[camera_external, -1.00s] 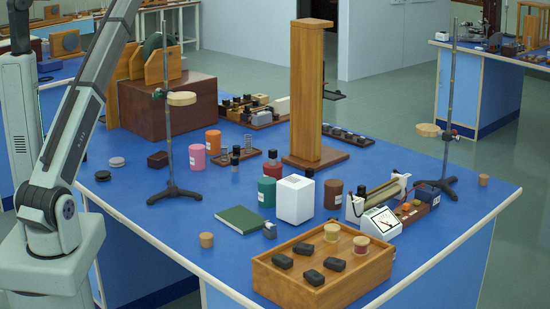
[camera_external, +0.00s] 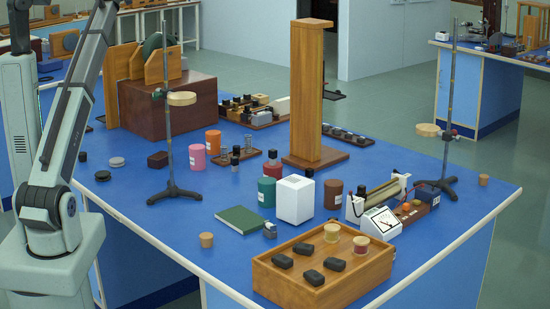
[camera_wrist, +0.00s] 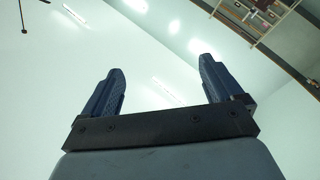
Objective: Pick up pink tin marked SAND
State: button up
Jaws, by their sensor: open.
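A pink tin (camera_external: 197,157) stands upright on the blue bench, left of the middle in the external view, with a white label too small to read. An orange tin (camera_external: 213,142) stands just behind and to the right of it. My gripper is out of the external view, above its top edge. In the wrist view my gripper (camera_wrist: 157,88) is open and empty, with its two blue fingers wide apart, pointing towards the ceiling. No tin shows in the wrist view.
A retort stand (camera_external: 170,140) stands just left of the pink tin. Glassware and dark bottles (camera_external: 240,155) are to its right. A teal tin (camera_external: 266,192), a white box (camera_external: 295,199), a green book (camera_external: 240,219) and a wooden tray (camera_external: 285,294) lie nearer. A tall wooden column (camera_external: 309,90) rises behind.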

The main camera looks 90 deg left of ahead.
jog(key=w+a+f+n+t+h, duration=0.1)
jog(key=a+f+t, duration=0.1)
jog(key=f, duration=0.7)
jog(key=w+a+f+t+h, duration=0.1)
jog(key=w+a+f+h, duration=0.1)
jog(key=f, duration=0.6)
jog(key=n+t+h, duration=0.6)
jog(key=n+t, duration=0.5)
jog(key=t, duration=0.6)
send_near(201, 151)
jog(key=s, duration=0.1)
jog(key=s+a, duration=0.2)
jog(key=shift+s+a+f, duration=0.15)
jog(key=shift+f, duration=0.15)
jog(key=shift+s+d+f+n+y, duration=0.1)
jog(key=shift+d+f+n+y, duration=0.3)
jog(key=shift+n, duration=0.5)
jog(key=x, duration=0.7)
jog(key=shift+f, duration=0.1)
jog(key=shift+d+x, duration=0.1)
jog(key=shift+x, duration=1.55)
jog(key=shift+d+x, duration=0.15)
jog(key=shift+x, duration=1.5)
jog(key=shift+f, duration=0.15)
jog(key=c, duration=1.1)
